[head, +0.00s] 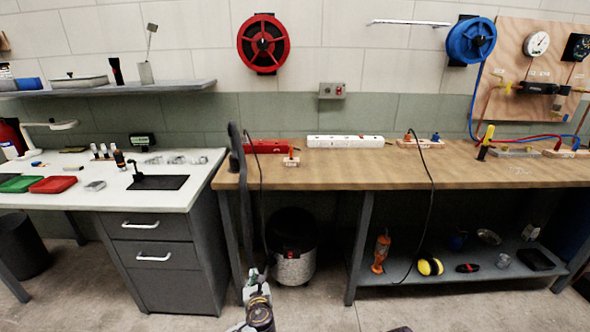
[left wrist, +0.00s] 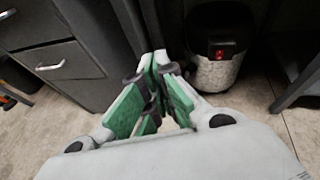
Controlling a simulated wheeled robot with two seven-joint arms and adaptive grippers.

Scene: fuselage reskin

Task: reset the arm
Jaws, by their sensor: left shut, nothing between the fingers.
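My left gripper (head: 252,272) is low at the bottom middle of the head view, in front of the workbenches and below bench height. In the left wrist view its green-padded fingers (left wrist: 156,68) come together at the tips with nothing between them, so it is shut and empty. It points towards the floor area between the drawer cabinet and the black-topped canister. The fingers touch nothing that I can see. My right gripper is not in view.
A grey drawer cabinet (head: 160,260) stands on the left and a black-topped canister (head: 293,265) beneath the wooden bench (head: 340,175). The canister also shows in the wrist view (left wrist: 218,70). A dark upright hose-like piece (head: 240,185) rises by the bench corner. The front floor (head: 200,323) looks clear.

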